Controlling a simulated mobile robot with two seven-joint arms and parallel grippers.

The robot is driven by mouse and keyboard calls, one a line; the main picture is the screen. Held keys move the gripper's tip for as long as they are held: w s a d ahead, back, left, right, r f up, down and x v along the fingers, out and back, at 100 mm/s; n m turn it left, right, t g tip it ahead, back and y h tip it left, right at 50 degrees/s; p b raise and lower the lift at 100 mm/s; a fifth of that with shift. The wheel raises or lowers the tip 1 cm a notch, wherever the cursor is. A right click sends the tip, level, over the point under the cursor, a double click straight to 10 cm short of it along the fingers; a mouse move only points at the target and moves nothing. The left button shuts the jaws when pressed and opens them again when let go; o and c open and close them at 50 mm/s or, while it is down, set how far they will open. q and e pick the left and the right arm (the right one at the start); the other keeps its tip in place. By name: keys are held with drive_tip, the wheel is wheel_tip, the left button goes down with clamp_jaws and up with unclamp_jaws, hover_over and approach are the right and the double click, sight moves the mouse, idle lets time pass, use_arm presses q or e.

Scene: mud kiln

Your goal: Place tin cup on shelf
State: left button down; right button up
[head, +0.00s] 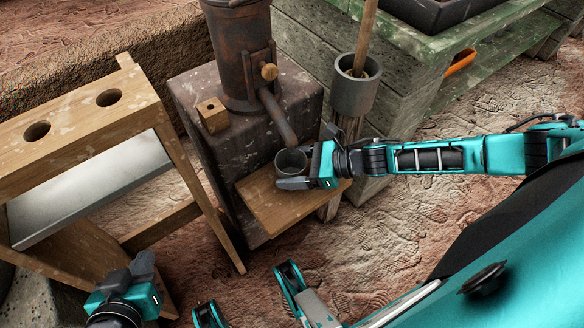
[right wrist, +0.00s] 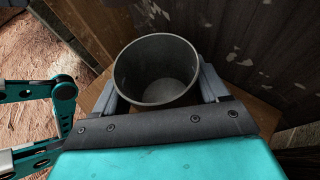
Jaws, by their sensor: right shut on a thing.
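The grey tin cup (head: 289,163) is upright with its open mouth facing up, at the small wooden shelf (head: 268,209) on the side of the dark block. My right gripper (head: 296,168) is shut on the cup, with its fingers on opposite sides of it. In the right wrist view the cup (right wrist: 155,72) sits between the two fingers and looks empty inside. I cannot tell whether its base touches the shelf. My left gripper (head: 141,267) is at the lower left, away from the cup; its jaw opening is unclear.
A rusty pump-like metal cylinder (head: 241,50) with a spout stands on the dark block (head: 182,92), close behind the cup. A small wooden block (head: 212,115) sits there too. A grey cup-shaped holder (head: 355,93) with a pole is to the right. A wooden stand (head: 75,125) is at left.

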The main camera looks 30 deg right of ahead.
drive_tip(key=shift+f, duration=0.15)
drive_tip(key=o, duration=1.1)
use_arm(q)
drive_tip(key=shift+w+r, duration=0.1)
drive_tip(key=shift+r, duration=0.05)
drive_tip(key=shift+r, duration=0.1)
use_arm(e)
drive_tip(key=shift+s+d+r, duration=0.1)
drive_tip(key=shift+d+r, duration=0.1)
drive_tip(key=shift+r, duration=0.1)
drive_tip(key=p+v, duration=0.2)
drive_tip(key=v, duration=0.9)
drive_tip(key=shift+s+d+p, duration=0.2)
drive_tip(key=shift+s+p, duration=0.05)
drive_tip(key=shift+p, duration=0.1)
use_arm(q)
drive_tip(key=shift+a+r, duration=0.45)
drive_tip(key=shift+r, duration=0.05)
drive_tip(key=shift+s, duration=0.2)
